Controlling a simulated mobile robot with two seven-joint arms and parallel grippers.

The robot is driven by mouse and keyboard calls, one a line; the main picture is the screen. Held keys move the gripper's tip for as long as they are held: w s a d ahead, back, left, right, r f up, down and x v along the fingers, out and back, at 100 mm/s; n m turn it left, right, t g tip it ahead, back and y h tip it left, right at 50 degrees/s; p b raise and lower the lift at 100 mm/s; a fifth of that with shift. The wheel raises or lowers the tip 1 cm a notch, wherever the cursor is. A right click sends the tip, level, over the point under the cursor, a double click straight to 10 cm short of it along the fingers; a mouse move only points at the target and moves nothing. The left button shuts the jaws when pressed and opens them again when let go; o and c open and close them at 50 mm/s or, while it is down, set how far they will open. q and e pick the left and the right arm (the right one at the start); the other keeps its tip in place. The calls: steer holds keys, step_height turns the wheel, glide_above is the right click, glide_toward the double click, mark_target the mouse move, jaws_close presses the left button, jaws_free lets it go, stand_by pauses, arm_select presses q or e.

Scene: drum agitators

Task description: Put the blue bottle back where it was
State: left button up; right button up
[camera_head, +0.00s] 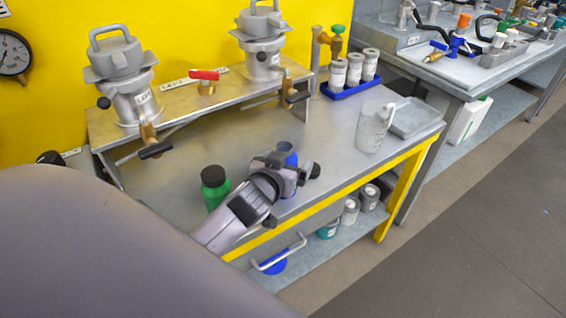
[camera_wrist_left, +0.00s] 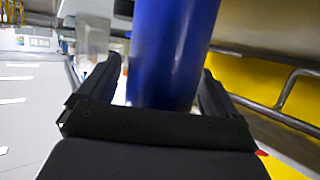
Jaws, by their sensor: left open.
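The blue bottle (camera_head: 290,160) stands on the grey bench, near its yellow front edge, mostly hidden behind my left gripper (camera_head: 296,171). In the left wrist view the blue bottle (camera_wrist_left: 170,50) rises between the two black fingers of my left gripper (camera_wrist_left: 158,92). The fingers are open, one on each side of it. I cannot tell whether either finger touches it. My right gripper is not in view.
A green bottle (camera_head: 214,186) with a black cap stands close to the left of my left gripper. A clear beaker (camera_head: 373,128) and a grey tray (camera_head: 416,119) are at the right. A blue rack (camera_head: 351,87) holds several containers at the back. The middle of the bench is clear.

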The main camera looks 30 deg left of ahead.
arm_select(q)
steer(key=v, duration=1.2)
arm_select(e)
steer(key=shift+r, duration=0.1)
arm_select(q)
steer(key=shift+r, duration=0.1)
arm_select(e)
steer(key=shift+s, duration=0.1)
